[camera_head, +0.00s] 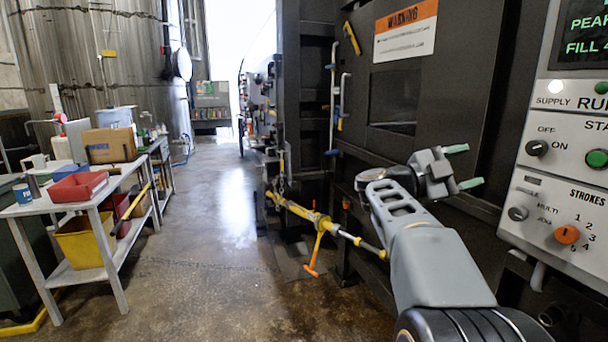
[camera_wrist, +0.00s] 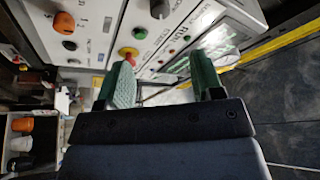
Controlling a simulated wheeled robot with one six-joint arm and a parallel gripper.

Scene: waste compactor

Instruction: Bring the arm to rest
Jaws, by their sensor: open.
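My gripper (camera_head: 464,167) is open and empty, with green-tipped fingers spread apart and pointing right in the head view. My grey arm reaches up from the lower right of that view, in front of the dark compactor body (camera_head: 440,115). In the wrist view my gripper (camera_wrist: 165,82) shows both green fingertips apart. The control panel (camera_wrist: 130,40) lies beyond the fingertips there, with a red button (camera_wrist: 128,53) between them. The panel's face also shows in the head view (camera_head: 560,190), right of the gripper. No contact with the panel is visible.
A yellow ratchet bar (camera_head: 315,218) with an orange handle sticks out low at the compactor, left of my arm. A white worktable (camera_head: 90,205) holding bins and boxes stands at the left. The floor (camera_head: 215,240) between them is clear.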

